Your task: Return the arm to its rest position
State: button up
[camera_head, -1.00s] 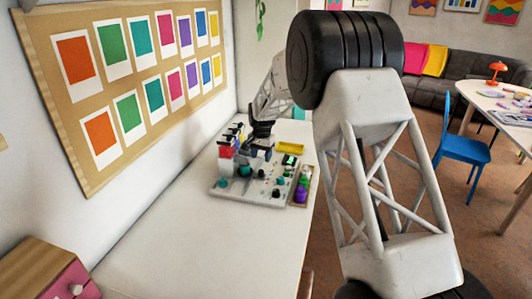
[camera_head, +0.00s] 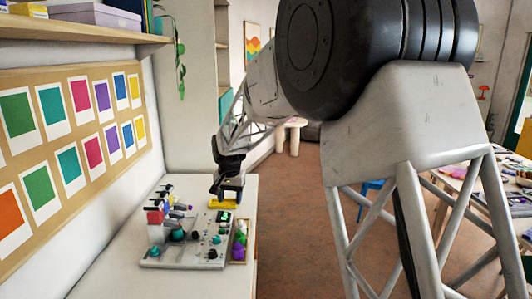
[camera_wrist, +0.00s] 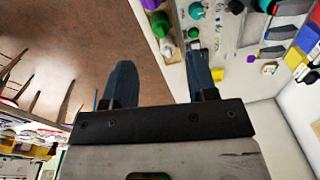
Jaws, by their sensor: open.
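Below the fingers the brown floor shows on the left and the table edge on the right. In the head view my arm's large black joint and white lattice link fill the right side.
A small tray (camera_head: 247,262) with purple, green and white pieces stands at the board's right, near the table edge. A wall with a colour-card board (camera_head: 60,118) borders the left. Open floor (camera_head: 300,220) lies right.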

jog(key=s+d+r+t, duration=0.1)
jog(key=s+d+r, duration=0.4)
jog(key=s+d, duration=0.55)
jog(key=s+d+r, duration=0.5)
jog(key=s+d, duration=0.4)
jog(key=s, duration=0.3)
jog(key=s+d+f, duration=0.1)
jog(key=s+d, duration=0.2)
jog(key=s, duration=0.5)
jog(key=s+d+f, duration=0.1)
jog(key=s+d, duration=0.3)
jog(key=s, duration=0.5)
jog(key=s+d+f+n+t, duration=0.1)
jog(key=s+d, duration=0.3)
jog(key=s, duration=0.5)
jog(key=shift+f+h, duration=0.3)
jog(key=shift+f, duration=0.3)
jog(key=shift+c, duration=0.4)
